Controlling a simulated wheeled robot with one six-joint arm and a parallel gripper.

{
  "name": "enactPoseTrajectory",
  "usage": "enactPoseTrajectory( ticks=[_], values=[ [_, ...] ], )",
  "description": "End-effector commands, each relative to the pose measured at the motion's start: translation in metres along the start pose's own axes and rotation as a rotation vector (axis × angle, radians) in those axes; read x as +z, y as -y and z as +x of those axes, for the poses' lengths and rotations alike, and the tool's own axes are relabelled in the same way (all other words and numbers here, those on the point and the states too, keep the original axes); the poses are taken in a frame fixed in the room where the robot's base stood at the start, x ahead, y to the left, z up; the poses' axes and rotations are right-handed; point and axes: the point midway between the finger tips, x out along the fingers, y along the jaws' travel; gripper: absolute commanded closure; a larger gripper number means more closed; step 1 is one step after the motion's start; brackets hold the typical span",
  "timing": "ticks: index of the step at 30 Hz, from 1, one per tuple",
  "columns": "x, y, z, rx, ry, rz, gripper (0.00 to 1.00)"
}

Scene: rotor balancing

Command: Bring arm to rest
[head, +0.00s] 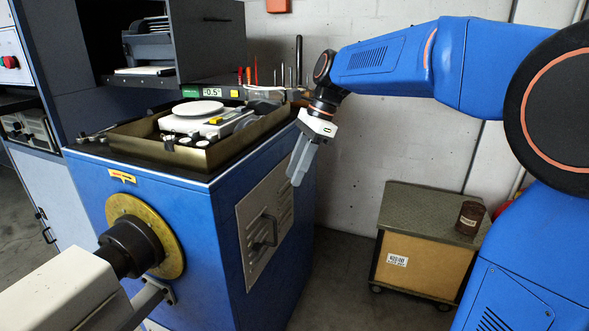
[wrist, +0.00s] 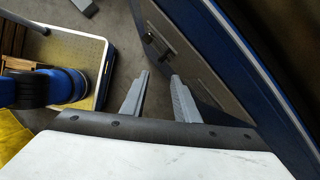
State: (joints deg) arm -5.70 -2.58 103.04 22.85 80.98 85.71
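My blue arm (head: 385,62) reaches in from the right side of the head view, with its wrist bent down. My gripper (head: 298,180) hangs beside the right side of the blue machine cabinet (head: 225,235), its grey fingers pointing down. In the wrist view my gripper (wrist: 160,76) has its two fingers apart with nothing between them, so it is open and empty. The cabinet's vented side panel (wrist: 180,50) shows just beyond the fingers. In the head view one finger hides most of the other.
A tray (head: 205,155) with a white disc (head: 198,108) and small parts tops the cabinet, beside a display reading -0.5° (head: 212,93). A low wheeled cart (head: 420,265) with a dark brown can (head: 470,218) stands right. Bare floor lies between cabinet and cart.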

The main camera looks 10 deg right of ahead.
Motion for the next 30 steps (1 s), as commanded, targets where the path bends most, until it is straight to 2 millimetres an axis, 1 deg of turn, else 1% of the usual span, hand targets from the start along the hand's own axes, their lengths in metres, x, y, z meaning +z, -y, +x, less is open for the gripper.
enactPoseTrajectory(
  ticks=[2, 4, 7, 12, 19, 26, 30],
  values=[
    [-0.001, -0.003, 0.0, -0.004, -0.003, -0.011, 0.72],
    [-0.004, -0.011, -0.001, -0.013, -0.013, -0.042, 0.72],
    [-0.013, -0.03, -0.002, -0.039, -0.041, -0.127, 0.72],
    [-0.036, -0.076, 0.0, -0.088, -0.119, -0.345, 0.72],
    [-0.069, -0.138, 0.011, -0.127, -0.246, -0.653, 0.72],
    [-0.102, -0.197, 0.031, -0.127, -0.389, -0.961, 0.72],
    [-0.122, -0.231, 0.047, -0.106, -0.483, -1.148, 0.72]
  ],
)
